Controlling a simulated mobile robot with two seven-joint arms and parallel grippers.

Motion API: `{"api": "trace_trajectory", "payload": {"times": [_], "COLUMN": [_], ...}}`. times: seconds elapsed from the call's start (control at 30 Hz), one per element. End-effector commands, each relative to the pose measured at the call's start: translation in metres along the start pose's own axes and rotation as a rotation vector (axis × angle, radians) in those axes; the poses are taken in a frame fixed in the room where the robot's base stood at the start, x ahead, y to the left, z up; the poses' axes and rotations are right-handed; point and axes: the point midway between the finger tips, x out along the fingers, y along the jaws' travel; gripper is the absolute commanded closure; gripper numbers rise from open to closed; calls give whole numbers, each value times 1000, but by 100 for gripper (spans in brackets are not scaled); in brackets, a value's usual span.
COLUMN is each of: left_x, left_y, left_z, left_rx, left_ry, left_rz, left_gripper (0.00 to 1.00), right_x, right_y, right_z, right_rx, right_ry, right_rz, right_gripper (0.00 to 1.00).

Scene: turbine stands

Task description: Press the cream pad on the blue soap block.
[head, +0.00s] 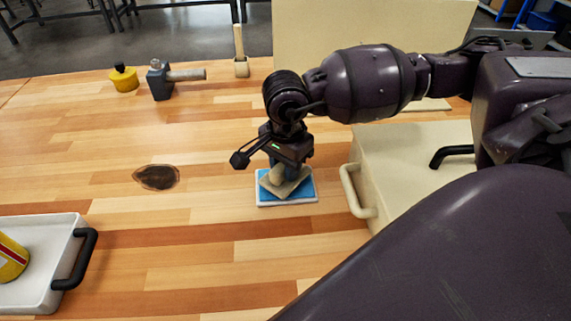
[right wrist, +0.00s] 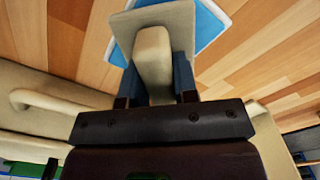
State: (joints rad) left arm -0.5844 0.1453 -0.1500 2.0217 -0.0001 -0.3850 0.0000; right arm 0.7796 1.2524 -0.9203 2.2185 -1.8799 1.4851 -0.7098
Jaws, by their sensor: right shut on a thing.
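The blue soap block (head: 301,196) lies on a white base on the wooden table, near the middle of the head view. The cream pad (head: 268,186) sits over the blue block, turned at an angle to it, and appears to touch it. My right gripper (head: 288,172) points down above the block and is shut on the pad's cream handle. In the right wrist view the handle (right wrist: 153,65) stands between the two fingers, with the pad (right wrist: 188,20) beyond it and a blue edge (right wrist: 214,28) of the block behind. My left gripper is not in view.
A cream box with handles (head: 410,165) stands right of the block. A white tray (head: 40,225) with a yellow can (head: 10,258) is at the left. The table between is clear.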

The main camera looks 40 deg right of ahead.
Motion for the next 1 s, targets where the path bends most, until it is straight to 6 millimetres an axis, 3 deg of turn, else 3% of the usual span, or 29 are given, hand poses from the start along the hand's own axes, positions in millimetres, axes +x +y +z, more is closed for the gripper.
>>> {"api": "trace_trajectory", "payload": {"times": [1.0], "left_x": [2], "left_y": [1], "left_z": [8], "left_rx": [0], "left_ry": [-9], "left_rz": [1], "left_gripper": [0], "right_x": [10], "right_y": [0], "right_z": [0], "right_rx": [0], "right_ry": [0], "right_rz": [0], "right_gripper": [92]}}
